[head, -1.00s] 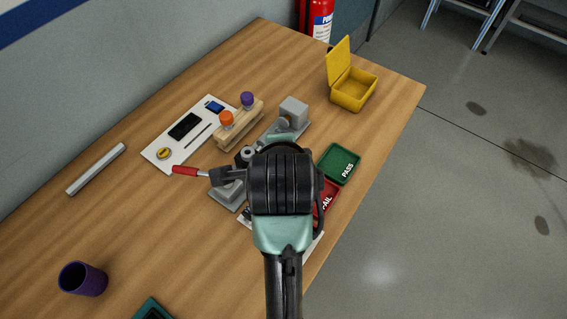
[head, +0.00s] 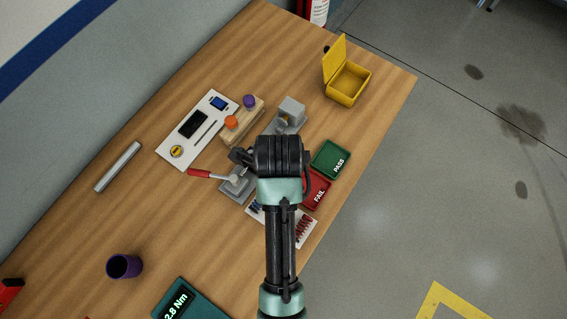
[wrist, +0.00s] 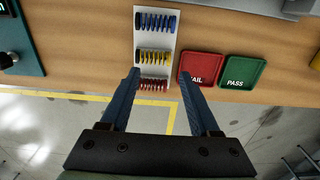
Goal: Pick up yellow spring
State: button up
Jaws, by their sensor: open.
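Several yellow springs (wrist: 154,56) lie in the middle row of a white card (wrist: 142,40) in the wrist view. Blue springs (wrist: 157,23) form the row above and red springs (wrist: 154,84) the row below. My gripper (wrist: 158,80) is open, its two fingers on either side of the card near the red row, with nothing held between them. In the head view the card (head: 308,241) shows partly beside my arm, with red springs (head: 303,227) at its right; my arm hides the yellow row.
The red FAIL tray (head: 316,189) and green PASS tray (head: 331,159) lie right of the card. A grey fixture with a red handle (head: 199,173) stands close at left. A yellow box (head: 346,83) stands open at the back. Free wood lies around the purple cup (head: 124,266).

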notch_tip(320, 180, down, 3)
jog(key=shift+f, duration=0.1)
jog(key=f, duration=0.1)
jog(key=f+p, duration=0.1)
jog(key=f, duration=0.2)
jog(key=shift+s+d+f+p, duration=0.2)
jog(key=shift+d+p, duration=0.1)
jog(key=shift+p, duration=0.05)
jog(key=shift+f, duration=0.5)
grip_shut()
